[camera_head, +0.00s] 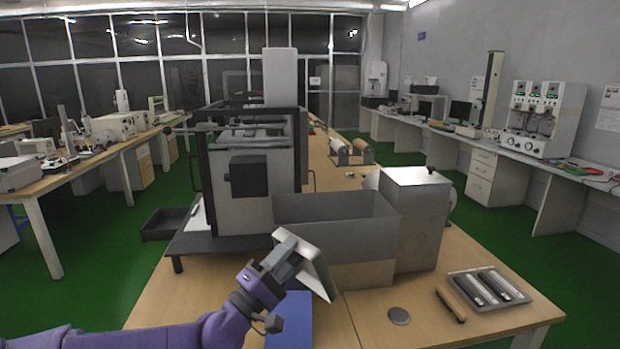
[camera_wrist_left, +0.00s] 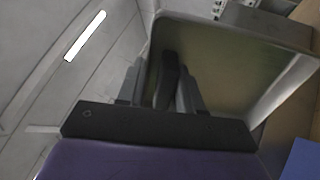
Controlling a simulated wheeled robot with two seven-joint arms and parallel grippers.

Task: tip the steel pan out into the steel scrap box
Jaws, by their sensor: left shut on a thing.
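The steel pan (camera_head: 318,264) is in my left gripper (camera_head: 283,262), steeply tilted, at the near left side of the steel scrap box (camera_head: 363,274). The scrap box is a grey open-topped box on the wooden table. The left wrist view shows the gripper fingers (camera_wrist_left: 163,92) closed around the pan's dark handle, with the pan's broad face (camera_wrist_left: 225,70) beyond. No loose pieces show on the pan, and the bottom of the box is hidden. My right gripper is in neither view.
A lidded steel cabinet (camera_head: 418,222) stands right of the box, and a framed machine (camera_head: 255,170) behind left. A tray of metal cylinders (camera_head: 488,290), a wooden-handled brush (camera_head: 451,303), a grey disc (camera_head: 399,315) and a blue pad (camera_head: 290,322) lie in front.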

